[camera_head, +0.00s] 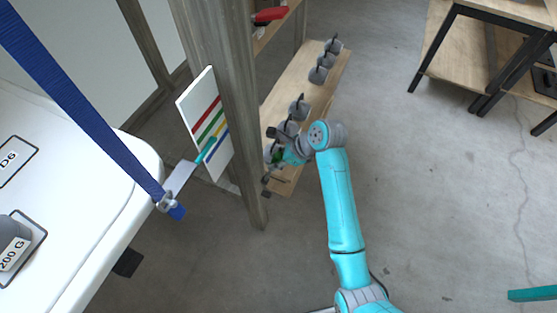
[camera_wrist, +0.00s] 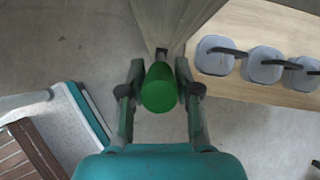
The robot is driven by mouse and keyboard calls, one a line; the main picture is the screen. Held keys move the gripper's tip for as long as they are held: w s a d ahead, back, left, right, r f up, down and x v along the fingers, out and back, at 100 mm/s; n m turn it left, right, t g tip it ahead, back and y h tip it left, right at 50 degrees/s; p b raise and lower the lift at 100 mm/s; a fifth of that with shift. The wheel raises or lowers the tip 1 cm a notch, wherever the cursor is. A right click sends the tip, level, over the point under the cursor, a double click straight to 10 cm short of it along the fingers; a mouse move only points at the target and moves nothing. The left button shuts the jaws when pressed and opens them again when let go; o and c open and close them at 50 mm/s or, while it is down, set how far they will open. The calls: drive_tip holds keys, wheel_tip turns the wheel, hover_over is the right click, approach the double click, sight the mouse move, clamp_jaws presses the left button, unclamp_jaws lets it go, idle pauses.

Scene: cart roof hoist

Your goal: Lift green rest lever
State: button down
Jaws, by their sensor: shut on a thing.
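The green rest lever (camera_wrist: 159,92) shows its round green end between the two fingers of my gripper (camera_wrist: 160,72) in the wrist view. The fingers stand on either side and are shut on it. A narrow dark stem joins the lever to the grey wooden post (camera_wrist: 176,16) behind it. In the head view my gripper (camera_head: 277,160) is beside the lower part of the post, at the near end of a wooden shelf, and only a small bit of green shows there.
A wooden shelf (camera_head: 325,75) carries several grey weights with dark handles. A white board (camera_head: 207,125) with coloured stripes hangs on the post. A blue strap (camera_head: 85,105) crosses above a white surface (camera_head: 75,220) at left. The floor at right is mostly clear.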

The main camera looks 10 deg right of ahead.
drive_tip(key=c, duration=0.8)
unclamp_jaws()
drive_tip(key=v, duration=1.2)
